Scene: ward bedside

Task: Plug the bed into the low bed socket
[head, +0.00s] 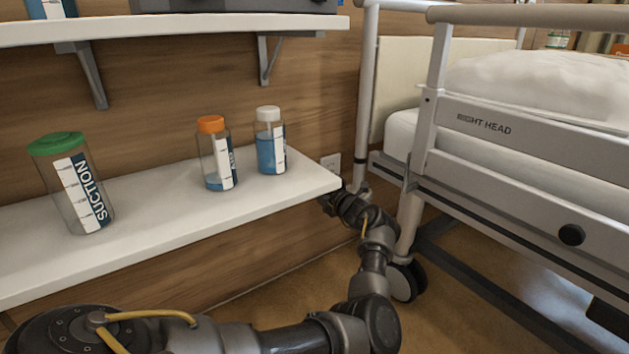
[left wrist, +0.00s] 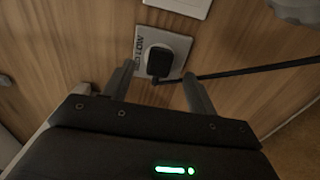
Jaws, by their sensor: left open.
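In the left wrist view, a black plug (left wrist: 160,61) sits against a white socket plate (left wrist: 184,48) on the wood wall. The plate's lettering is upside down and seems to read LOW. The plug appears seated, though its pins are hidden. A black cable (left wrist: 255,70) runs from it to the right. My left gripper (left wrist: 157,88) is open, its fingers apart and just short of the plug, one to each side. In the head view, my left gripper (head: 333,203) is low by the wall past the shelf corner; its fingers are hard to make out. My right gripper is out of view.
A white shelf (head: 255,203) with bottles, including the suction bottle (head: 80,190), ends just above my left gripper. The bed frame (head: 500,130) and its castor (head: 405,281) stand close on the right. Another white plate (left wrist: 182,5) is on the wall. Floor shows between shelf and bed.

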